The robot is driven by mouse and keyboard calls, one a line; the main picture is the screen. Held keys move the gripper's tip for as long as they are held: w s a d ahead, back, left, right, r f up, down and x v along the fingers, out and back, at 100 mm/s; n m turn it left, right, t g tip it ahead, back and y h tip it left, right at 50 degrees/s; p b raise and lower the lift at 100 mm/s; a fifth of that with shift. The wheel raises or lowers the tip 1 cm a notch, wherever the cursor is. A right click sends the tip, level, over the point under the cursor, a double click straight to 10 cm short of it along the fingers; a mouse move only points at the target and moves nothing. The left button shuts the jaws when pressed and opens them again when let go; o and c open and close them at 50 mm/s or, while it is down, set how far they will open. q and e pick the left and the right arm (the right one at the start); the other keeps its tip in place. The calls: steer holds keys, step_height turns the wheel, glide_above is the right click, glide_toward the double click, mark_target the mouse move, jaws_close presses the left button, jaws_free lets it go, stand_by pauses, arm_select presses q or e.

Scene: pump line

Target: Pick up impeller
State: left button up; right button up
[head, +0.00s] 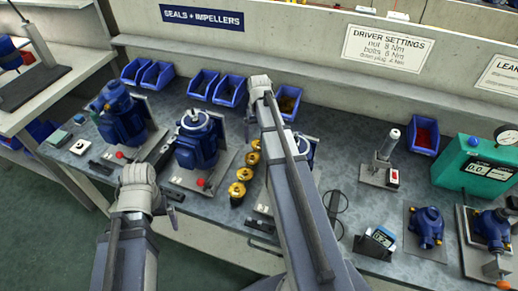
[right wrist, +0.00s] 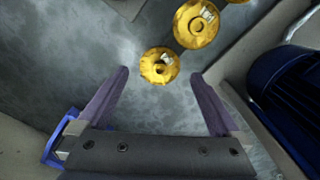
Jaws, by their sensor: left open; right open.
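Several gold impellers (head: 237,190) stand in a row on the grey bench, between two blue pumps. In the right wrist view, the nearest impeller (right wrist: 159,66) shows its dark centre hole and a small pale label. It appears between and just beyond the fingertips of my right gripper (right wrist: 160,76), which is open and empty. A second impeller (right wrist: 196,23) lies further up, with a third cut by the top edge. In the head view my right arm reaches up across the bench and hides its own fingers. My left gripper (head: 137,182) is open at the front left.
A blue pump (head: 196,140) stands left of the impellers; another is partly hidden behind my right arm. Blue bins (head: 229,91) line the back wall. A green test unit (head: 474,168) and a small display box (head: 376,243) stand at the right.

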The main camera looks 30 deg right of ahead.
mark_target(259, 144)
step_height(259, 144, down, 3)
steer(key=shift+r+b, duration=0.2)
steer(key=shift+b, duration=0.6)
arm_select(q)
step_height(259, 144, down, 2)
steer(key=shift+f, duration=0.2)
arm_select(e)
steer(key=shift+r, duration=0.1)
steer(key=c, duration=1.3)
